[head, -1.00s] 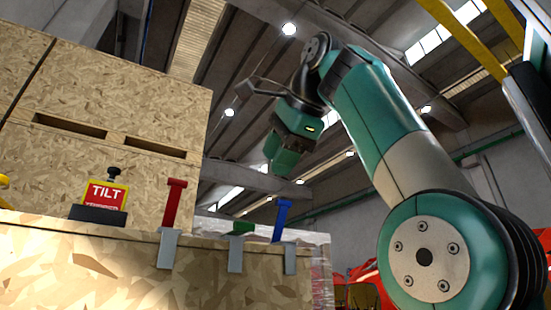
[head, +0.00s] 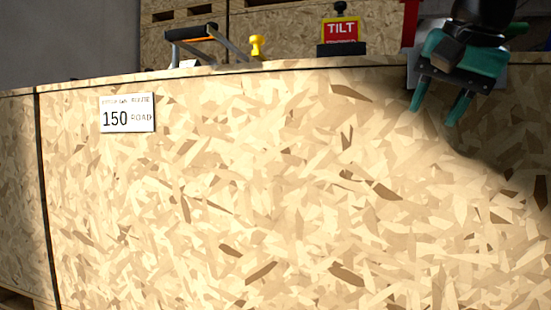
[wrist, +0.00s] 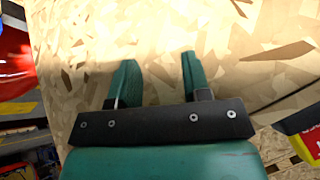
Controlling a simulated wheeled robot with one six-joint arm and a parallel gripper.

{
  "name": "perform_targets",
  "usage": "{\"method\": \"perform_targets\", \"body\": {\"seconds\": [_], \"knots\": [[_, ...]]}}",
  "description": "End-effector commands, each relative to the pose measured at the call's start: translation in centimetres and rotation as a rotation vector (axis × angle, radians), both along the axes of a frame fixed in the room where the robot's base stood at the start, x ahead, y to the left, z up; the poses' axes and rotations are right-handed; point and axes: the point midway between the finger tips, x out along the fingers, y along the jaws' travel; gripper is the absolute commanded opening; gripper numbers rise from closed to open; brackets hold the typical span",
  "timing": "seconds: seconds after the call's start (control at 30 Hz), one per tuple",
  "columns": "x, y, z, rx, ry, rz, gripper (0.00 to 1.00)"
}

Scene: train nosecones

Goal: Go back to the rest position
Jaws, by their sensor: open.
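My gripper (head: 437,105) is at the upper right of the head view, in front of the top edge of a large wooden crate (head: 240,200). Its two green fingers point down and stand apart with nothing between them. In the wrist view my gripper (wrist: 152,75) also shows open and empty, with the crate's chipboard face (wrist: 220,40) beyond the fingers. I cannot tell whether the fingertips touch the board.
On the crate top stand a red TILT indicator (head: 341,32), a yellow knob-shaped piece (head: 257,47) and a dark-handled tool (head: 192,33). A red piece (head: 409,22) is partly hidden by my gripper. A "150" label (head: 127,113) is on the crate's front.

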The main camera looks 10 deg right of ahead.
Motion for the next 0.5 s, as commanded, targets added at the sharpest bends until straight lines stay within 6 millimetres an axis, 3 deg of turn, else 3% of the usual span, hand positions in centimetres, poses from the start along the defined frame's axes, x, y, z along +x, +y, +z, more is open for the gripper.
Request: {"method": "perform_targets", "body": {"seconds": [0.03, 0.17, 0.3, 0.4, 0.5], "knots": [[-0.1, 1.8, -3.6, -0.033, 0.051, 0.133, 0.44], [-2.0, 6.2, -12.7, -0.106, 0.141, 0.497, 0.44], [-6.8, 10.1, -21.5, -0.136, 0.205, 0.863, 0.44], [-10.8, 11.8, -26.2, -0.136, 0.227, 1.068, 0.44], [-13.9, 12.7, -29.1, -0.127, 0.235, 1.207, 0.44]]}}
